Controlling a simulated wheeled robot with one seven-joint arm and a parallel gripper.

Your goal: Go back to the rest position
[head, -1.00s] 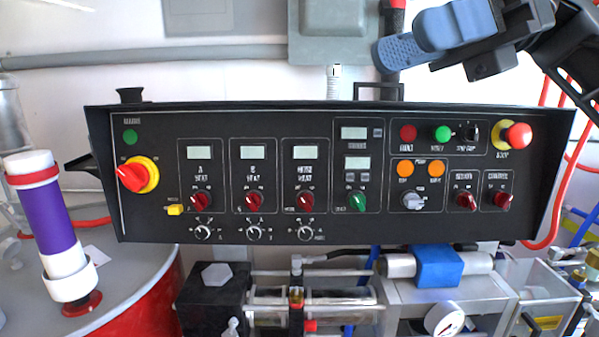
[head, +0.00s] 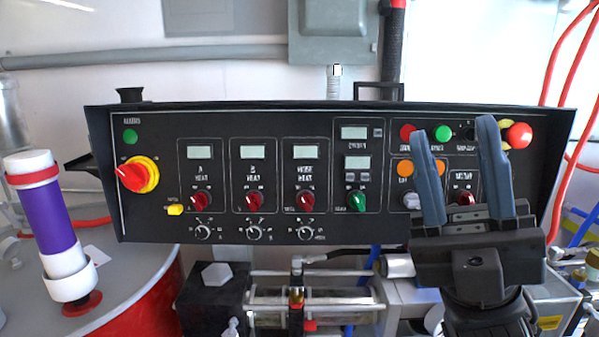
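My gripper (head: 458,135) is in the head view, upright in front of the right part of the control panel. Its two blue-grey fingers point up and stand apart with nothing between them. The black control panel (head: 270,120) spans the middle of the view. The gripper hides some of its right-hand knobs and labels. The red-and-yellow main switch (head: 138,175) is at the panel's left. The red stop button (head: 518,135) at the upper right shows just right of the fingers.
A purple and white cylinder (head: 52,220) stands on a grey-topped red drum (head: 130,275) at the left. Pump hardware (head: 310,295) sits below the panel. Red hoses (head: 565,65) hang at the right. The white wall above the panel has a grey box (head: 335,30).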

